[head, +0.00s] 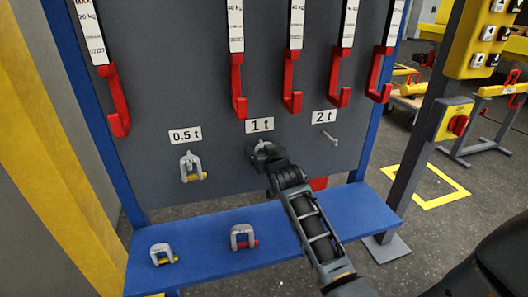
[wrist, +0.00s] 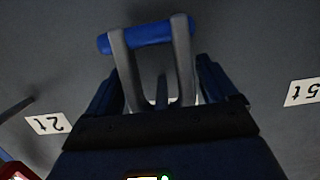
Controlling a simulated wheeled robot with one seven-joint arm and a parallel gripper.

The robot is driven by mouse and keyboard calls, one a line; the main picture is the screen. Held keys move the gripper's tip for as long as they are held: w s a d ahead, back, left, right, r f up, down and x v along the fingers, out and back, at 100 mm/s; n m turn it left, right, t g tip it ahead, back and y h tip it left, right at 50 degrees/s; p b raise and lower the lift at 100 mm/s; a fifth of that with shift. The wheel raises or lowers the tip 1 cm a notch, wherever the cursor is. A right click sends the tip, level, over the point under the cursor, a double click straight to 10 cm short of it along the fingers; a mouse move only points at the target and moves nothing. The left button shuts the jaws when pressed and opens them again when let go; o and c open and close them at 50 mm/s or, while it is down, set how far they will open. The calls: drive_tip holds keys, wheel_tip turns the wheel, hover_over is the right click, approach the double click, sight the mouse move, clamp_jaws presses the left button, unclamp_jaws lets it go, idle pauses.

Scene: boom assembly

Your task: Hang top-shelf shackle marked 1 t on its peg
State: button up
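My gripper (head: 262,152) is at the board just under the 1 t label (head: 260,125). In the wrist view, a grey shackle (wrist: 183,65) with a blue pin (wrist: 147,35) sits between the gripper's fingers, which appear closed on its sides. A short dark bar, apparently the 1 t peg (wrist: 162,92), shows inside the shackle's opening. I cannot tell whether the shackle rests on it. In the head view, my gripper hides the 1 t peg and most of the held shackle.
A yellow-pinned shackle (head: 191,167) hangs under the 0.5 t label. The 2 t peg (head: 329,138) is bare. Two shackles, one yellow-pinned (head: 162,254) and one red-pinned (head: 243,237), stand on the blue shelf (head: 200,262). Red hooks (head: 238,88) hang above the labels.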

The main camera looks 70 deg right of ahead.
drive_tip(key=shift+o, duration=1)
drive_tip(key=shift+f, duration=0.35)
drive_tip(key=shift+f, duration=0.1)
drive_tip(key=shift+s, duration=0.1)
drive_tip(key=v, duration=0.7)
drive_tip(key=shift+a+r, duration=0.3)
drive_tip(key=shift+r, duration=0.15)
drive_tip(key=shift+s, duration=0.1)
